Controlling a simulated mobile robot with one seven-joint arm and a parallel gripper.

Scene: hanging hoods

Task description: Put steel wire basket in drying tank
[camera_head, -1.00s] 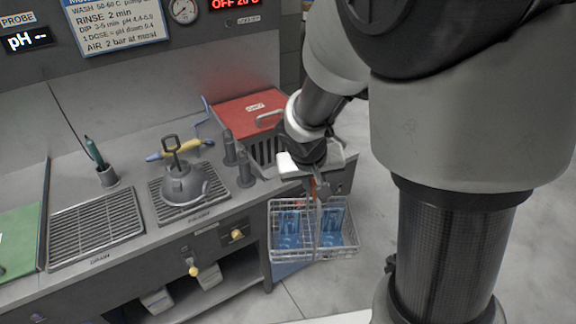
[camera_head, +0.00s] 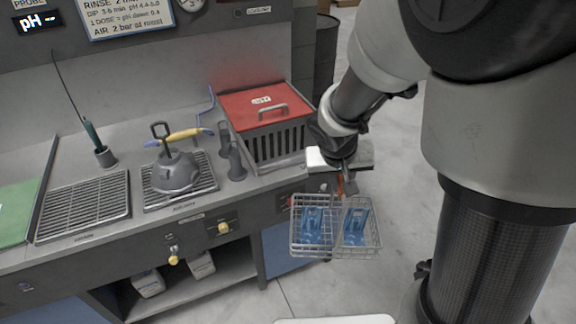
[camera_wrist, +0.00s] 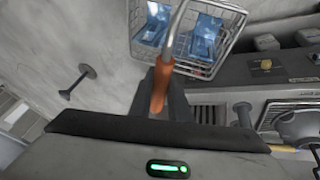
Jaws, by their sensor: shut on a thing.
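The steel wire basket (camera_head: 312,252) hangs in the air in front of the bench's right end, with blue pieces inside it. My gripper (camera_head: 346,180) is above it, shut on its orange-brown handle. In the wrist view the handle (camera_wrist: 160,84) runs up from between the fingers to the basket (camera_wrist: 222,50). A grey slotted tank with a red lid (camera_head: 240,108) stands at the bench's back right, left of my gripper. Its label is too small to read, so I cannot tell whether it is the drying tank. The lid is on, handle up.
The bench (camera_head: 110,232) carries a grey domed vessel (camera_head: 175,176) on a grate, dark upright posts (camera_head: 236,160), a drain grate (camera_head: 85,208) and a pen in a holder (camera_head: 104,156). Yellow-knobbed valves (camera_head: 222,228) line its front. Open floor (camera_head: 400,150) lies to the right.

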